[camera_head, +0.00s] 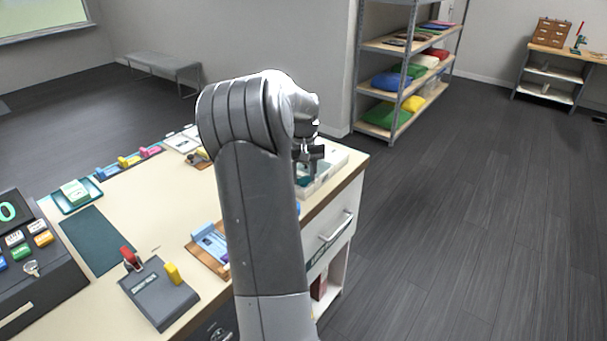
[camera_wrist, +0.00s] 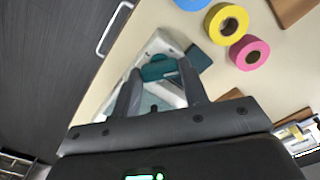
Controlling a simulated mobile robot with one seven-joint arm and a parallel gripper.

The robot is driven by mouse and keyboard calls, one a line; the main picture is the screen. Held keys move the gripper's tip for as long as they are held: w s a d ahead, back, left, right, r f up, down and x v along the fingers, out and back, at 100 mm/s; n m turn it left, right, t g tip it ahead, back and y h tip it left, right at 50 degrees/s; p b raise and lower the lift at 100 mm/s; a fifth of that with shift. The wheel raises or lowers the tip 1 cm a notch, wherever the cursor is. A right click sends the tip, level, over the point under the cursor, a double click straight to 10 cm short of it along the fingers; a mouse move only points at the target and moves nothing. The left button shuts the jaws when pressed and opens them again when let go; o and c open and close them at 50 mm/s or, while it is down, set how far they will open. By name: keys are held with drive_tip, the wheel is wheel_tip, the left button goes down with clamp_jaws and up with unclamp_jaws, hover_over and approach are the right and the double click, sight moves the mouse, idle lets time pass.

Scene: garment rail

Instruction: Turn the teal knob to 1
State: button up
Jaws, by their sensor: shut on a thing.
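A white device (camera_wrist: 172,45) with teal parts stands at the counter's far right corner, and part of it shows in the head view (camera_head: 335,163). The teal knob (camera_wrist: 158,68) is on top of it, between my fingertips. My gripper (camera_wrist: 160,76) is shut on the knob, one finger on each side. In the head view my gripper (camera_head: 309,168) points down over the device, and my arm hides part of it. I cannot read any numbers or a pointer on the dial.
Yellow (camera_wrist: 227,23) and pink (camera_wrist: 250,52) rolls lie near the device, with a blue one at the picture's top edge. A drawer handle (camera_head: 335,227) sticks out below the counter edge. A grey box with red and yellow levers (camera_head: 158,291) stands at the front.

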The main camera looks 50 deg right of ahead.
sight(303, 177)
drive_tip(key=m, duration=0.5)
drive_tip(key=shift+m, duration=0.3)
drive_tip(key=m, duration=0.4)
drive_tip(key=shift+m, duration=0.4)
drive_tip(key=o, duration=0.7)
wheel_tip(303, 177, up, 11)
drive_tip(key=shift+f, duration=0.1)
idle(0.4)
